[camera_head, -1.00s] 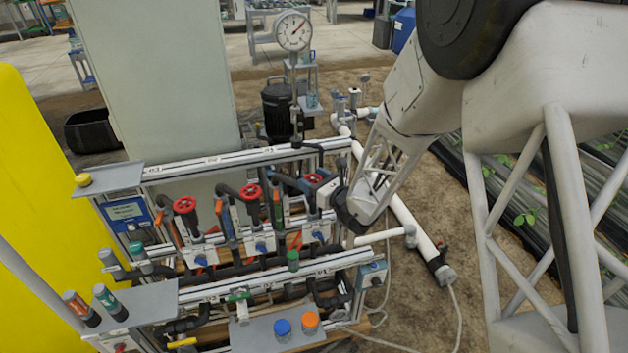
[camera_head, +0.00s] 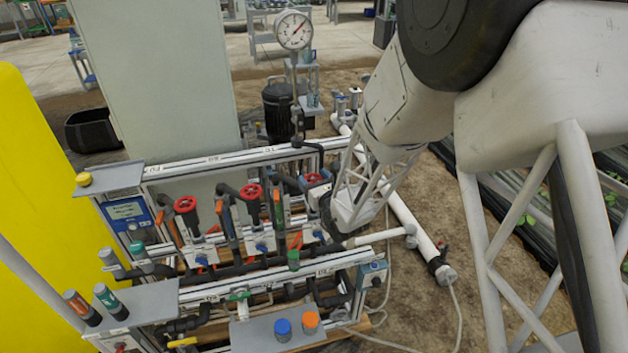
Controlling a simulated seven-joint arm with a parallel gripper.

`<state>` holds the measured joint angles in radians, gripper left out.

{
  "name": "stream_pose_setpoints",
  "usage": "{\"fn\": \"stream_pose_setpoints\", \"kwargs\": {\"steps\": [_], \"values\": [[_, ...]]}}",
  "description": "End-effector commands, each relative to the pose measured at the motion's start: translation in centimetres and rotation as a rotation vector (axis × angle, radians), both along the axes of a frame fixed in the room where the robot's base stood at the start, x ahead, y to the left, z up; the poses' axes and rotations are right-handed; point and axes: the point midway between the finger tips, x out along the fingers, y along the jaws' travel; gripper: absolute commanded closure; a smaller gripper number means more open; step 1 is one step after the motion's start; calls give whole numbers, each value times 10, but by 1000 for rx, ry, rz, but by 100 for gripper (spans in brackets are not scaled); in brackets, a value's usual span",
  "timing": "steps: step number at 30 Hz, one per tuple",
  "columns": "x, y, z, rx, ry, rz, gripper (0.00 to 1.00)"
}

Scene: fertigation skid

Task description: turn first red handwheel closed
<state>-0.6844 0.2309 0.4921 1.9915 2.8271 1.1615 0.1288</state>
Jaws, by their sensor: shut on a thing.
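Three red handwheels stand in a row on the valve rack: one at the left (camera_head: 185,204), one in the middle (camera_head: 251,191) and one at the right (camera_head: 313,179). My gripper (camera_head: 314,187) is at the right handwheel, coming in from its right side. It is shut on that handwheel, whose rim shows just behind and above it. The fingertips are small and mostly hidden by the wrist. The left and middle handwheels are free of the gripper.
Grey pipes and hoses with orange and green handles crowd the rack. A pressure gauge (camera_head: 293,30) rises behind it. A grey shelf (camera_head: 262,332) in front holds a blue cap (camera_head: 283,327) and an orange cap (camera_head: 310,321). A white pipe (camera_head: 412,222) runs along the ground at right.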

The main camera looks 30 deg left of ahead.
Motion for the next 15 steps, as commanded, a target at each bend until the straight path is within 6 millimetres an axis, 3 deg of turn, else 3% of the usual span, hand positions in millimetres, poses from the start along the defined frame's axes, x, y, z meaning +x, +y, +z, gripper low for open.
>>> {"fn": "stream_pose_setpoints", "kwargs": {"steps": [3,4,8,15], "values": [[0,1,1,1,-2,1,59],[0,1,1,1,-2,1,31],[0,0,1,1,-2,1,11],[0,0,0,1,-1,1,10]]}}
